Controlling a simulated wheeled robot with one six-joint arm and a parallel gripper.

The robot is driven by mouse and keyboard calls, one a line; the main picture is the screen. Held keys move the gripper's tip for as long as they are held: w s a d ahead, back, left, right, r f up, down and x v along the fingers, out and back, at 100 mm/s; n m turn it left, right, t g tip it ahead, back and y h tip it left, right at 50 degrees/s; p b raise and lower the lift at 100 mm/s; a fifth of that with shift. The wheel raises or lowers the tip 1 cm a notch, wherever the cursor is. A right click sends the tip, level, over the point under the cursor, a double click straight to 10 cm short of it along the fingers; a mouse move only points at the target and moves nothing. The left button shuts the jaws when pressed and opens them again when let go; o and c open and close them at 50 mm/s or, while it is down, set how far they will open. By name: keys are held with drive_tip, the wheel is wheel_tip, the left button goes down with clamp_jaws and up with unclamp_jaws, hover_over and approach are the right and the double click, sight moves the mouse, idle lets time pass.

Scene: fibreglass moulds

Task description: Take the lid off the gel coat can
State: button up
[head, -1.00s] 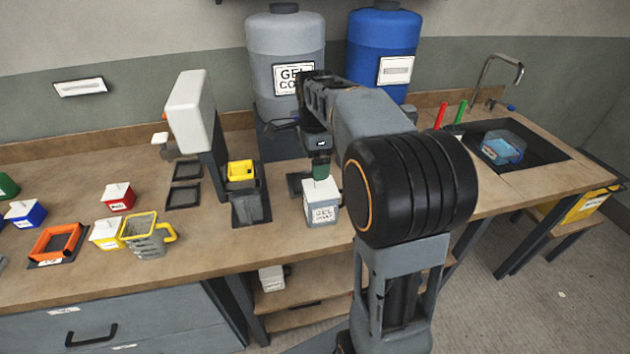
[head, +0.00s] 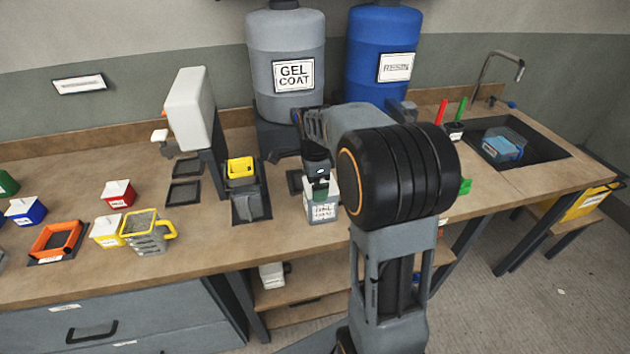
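The gel coat can (head: 324,213), a small white and grey can with a printed label, stands upright on the counter left of my arm. My gripper (head: 320,190), with a green patch near its tip, points down at the top of the can and overlaps it in the picture. The gripper covers most of the white lid, so the lid's knob is hidden. I cannot tell whether the fingers touch the lid or are closed on it.
A large grey GEL COAT drum (head: 288,100) and a blue drum (head: 380,50) stand behind. Left are a white dispenser (head: 190,105), a yellow-topped grey container (head: 243,185), a yellow jug (head: 148,235) and several small lidded cans. A sink (head: 525,140) is at the right.

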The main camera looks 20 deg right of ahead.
drive_tip(key=c, duration=0.6)
drive_tip(key=shift+o, duration=0.2)
drive_tip(key=shift+r, duration=0.25)
drive_tip(key=shift+r+p, duration=2.05)
drive_tip(key=shift+r, duration=0.25)
